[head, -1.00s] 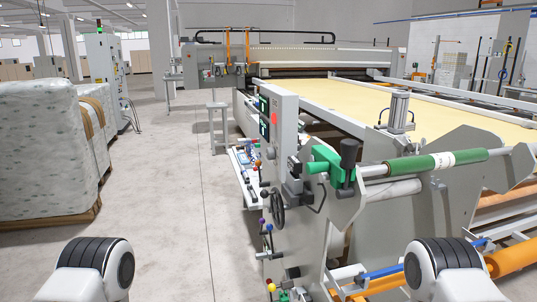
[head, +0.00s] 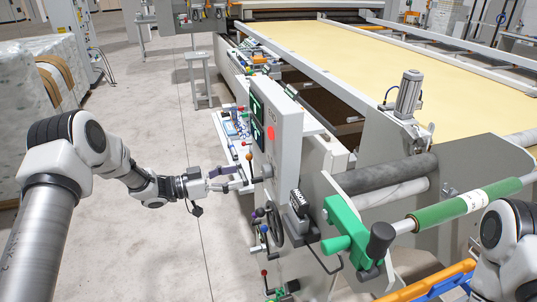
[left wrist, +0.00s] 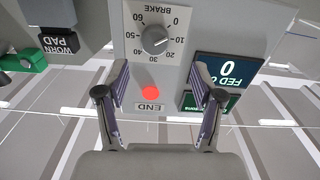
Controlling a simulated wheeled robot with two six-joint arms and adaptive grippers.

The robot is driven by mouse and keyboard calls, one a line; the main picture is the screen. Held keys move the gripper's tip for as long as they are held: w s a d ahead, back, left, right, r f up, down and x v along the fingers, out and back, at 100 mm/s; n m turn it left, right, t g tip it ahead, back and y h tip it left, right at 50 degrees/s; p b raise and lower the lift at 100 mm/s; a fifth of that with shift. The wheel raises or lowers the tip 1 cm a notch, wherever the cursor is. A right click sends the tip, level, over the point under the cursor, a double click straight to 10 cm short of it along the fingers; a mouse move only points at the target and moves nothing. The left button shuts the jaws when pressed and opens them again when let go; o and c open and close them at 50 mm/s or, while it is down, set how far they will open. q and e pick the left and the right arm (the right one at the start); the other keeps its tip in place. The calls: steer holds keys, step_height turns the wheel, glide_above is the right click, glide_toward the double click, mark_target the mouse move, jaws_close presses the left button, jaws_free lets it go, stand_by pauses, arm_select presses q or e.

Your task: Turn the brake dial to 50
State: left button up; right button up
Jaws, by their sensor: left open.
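The brake dial (left wrist: 155,40) is a round dark grey knob on a white scale plate marked 0 to 60, upside down in the left wrist view. I cannot surely read where its pointer stands. In the head view the dial (head: 266,171) sticks out low on the grey control box (head: 289,135). My left gripper (head: 249,178) is open and empty, its fingers directed at the dial. In the left wrist view the gripper (left wrist: 159,94) has its fingertips on either side below the dial, apart from it. My right gripper is out of view.
A red button (left wrist: 150,92) marked END sits beside the dial, and a display (left wrist: 228,70) reads 0. A handwheel (head: 275,223) and ball-topped levers are below the box. A green clamp (head: 347,232) and roller stand at right. Open floor (head: 160,240) lies left.

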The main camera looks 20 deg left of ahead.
mark_target(263, 171)
arm_select(q)
steer(key=x, duration=0.2)
steer(key=p+x, duration=0.1)
steer(key=x, duration=0.2)
steer(key=p+x, duration=0.1)
steer(key=x, duration=0.1)
steer(key=shift+s+d+r, duration=0.2)
steer(key=shift+d+r, duration=0.15)
steer(key=shift+d, duration=0.2)
steer(key=shift+w+f, duration=0.15)
steer(key=c, duration=1.1)
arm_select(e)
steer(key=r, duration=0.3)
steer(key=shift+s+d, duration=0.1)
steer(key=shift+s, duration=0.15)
